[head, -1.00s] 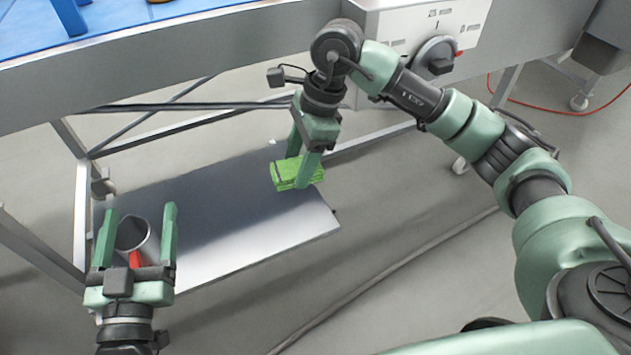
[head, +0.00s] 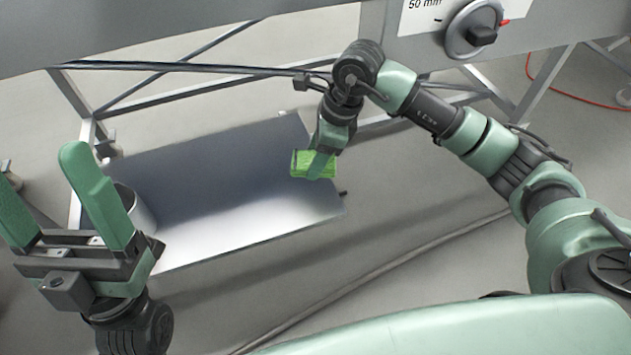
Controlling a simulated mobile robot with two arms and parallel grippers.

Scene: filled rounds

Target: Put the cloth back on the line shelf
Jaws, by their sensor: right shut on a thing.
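The green folded cloth (head: 301,164) is at the right end of the low metal line shelf (head: 225,195). My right gripper (head: 318,172) is shut on the cloth and points down over the shelf. I cannot tell whether the cloth touches the shelf surface. My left gripper (head: 45,195) is open, with its fingers apart and nothing seen between them. It is in front of the shelf's left end and partly hides a grey metal cup (head: 138,208) there.
A metal frame with diagonal braces (head: 205,47) stands behind and above the shelf. A panel with a black rotary knob (head: 475,32) is at the top right. A cable (head: 375,262) runs along the floor in front. The middle of the shelf is bare.

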